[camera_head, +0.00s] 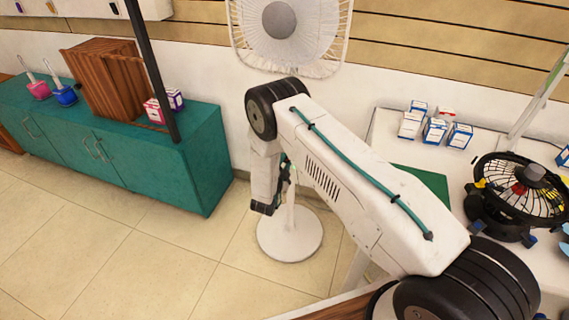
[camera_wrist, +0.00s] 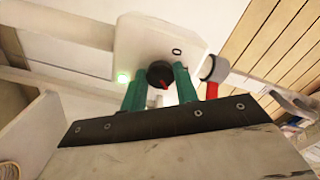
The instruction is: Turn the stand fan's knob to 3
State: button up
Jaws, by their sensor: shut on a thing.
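The white stand fan (camera_head: 298,38) stands against the wall, its round base (camera_head: 290,238) on the floor. In the wrist view its pale control panel (camera_wrist: 133,45) carries a round black knob (camera_wrist: 158,70) with a red mark at its lower right edge. A small dark ring-shaped mark shows on the panel above and right of the knob. My gripper's green fingers (camera_wrist: 160,82) are closed on the knob from both sides. In the head view my arm hides the knob and most of the stand, and the fingertips cannot be made out.
A teal cabinet (camera_head: 205,160) with a wooden crate (camera_head: 105,80) and small boxes stands left of the fan. A white table at right holds several small boxes (camera_head: 435,130) and a black desk fan (camera_head: 518,190). Tiled floor is clear at front left.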

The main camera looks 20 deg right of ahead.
jog(key=shift+a+m, duration=0.1)
jog(key=shift+m, duration=2.2)
jog(key=o, duration=1)
jog(key=shift+a, duration=0.1)
jog(key=v, duration=0.7)
jog(key=shift+s+a, duration=0.15)
jog(key=shift+s, duration=0.15)
